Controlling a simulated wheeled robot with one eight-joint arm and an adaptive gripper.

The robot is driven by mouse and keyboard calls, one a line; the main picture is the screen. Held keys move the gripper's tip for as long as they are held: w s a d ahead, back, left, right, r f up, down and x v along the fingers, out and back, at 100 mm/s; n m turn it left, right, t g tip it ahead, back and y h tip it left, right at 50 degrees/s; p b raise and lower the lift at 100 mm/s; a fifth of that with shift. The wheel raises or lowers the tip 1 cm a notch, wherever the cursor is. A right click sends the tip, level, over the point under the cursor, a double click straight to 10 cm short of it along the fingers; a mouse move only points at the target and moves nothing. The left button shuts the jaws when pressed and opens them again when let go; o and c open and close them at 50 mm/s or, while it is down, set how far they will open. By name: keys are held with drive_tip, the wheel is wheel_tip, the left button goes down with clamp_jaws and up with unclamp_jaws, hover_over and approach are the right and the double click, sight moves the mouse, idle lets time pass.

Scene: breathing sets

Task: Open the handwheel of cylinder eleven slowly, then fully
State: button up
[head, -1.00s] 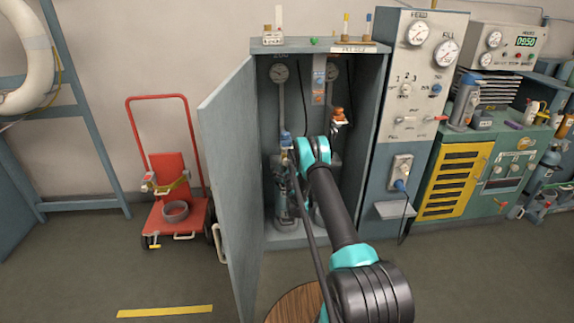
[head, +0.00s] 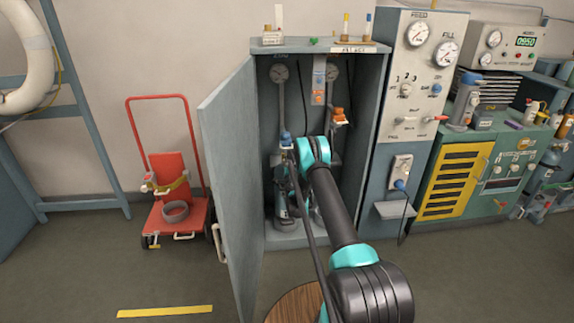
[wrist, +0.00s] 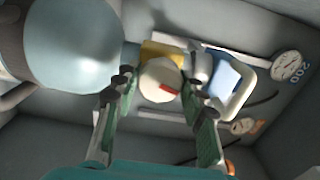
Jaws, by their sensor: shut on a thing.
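A round cream handwheel (wrist: 160,80) with a red mark sits between my fingertips in the wrist view. My gripper (wrist: 158,86) is shut on its rim, one finger on each side. A large pale blue-grey rounded body (wrist: 75,45), perhaps the cylinder, fills the upper left there. In the head view the left cylinder (head: 282,205) stands upright inside the open cabinet, with a blue part (head: 286,138) near its top. My arm's end link hides most of the gripper and the second cylinder. I cannot read any cylinder number.
The open cabinet door (head: 230,180) stands left of my arm. Pressure gauges (head: 279,73) and an orange fitting (head: 339,115) are inside the cabinet. A gauge (wrist: 290,65) marked 200 shows in the wrist view. A red trolley (head: 175,205) stands further left.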

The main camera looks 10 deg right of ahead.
idle(0.3)
drive_tip(key=o, duration=1.2)
drive_tip(key=shift+c, duration=0.2)
drive_tip(key=s, duration=0.7)
drive_tip(key=shift+s, duration=0.25)
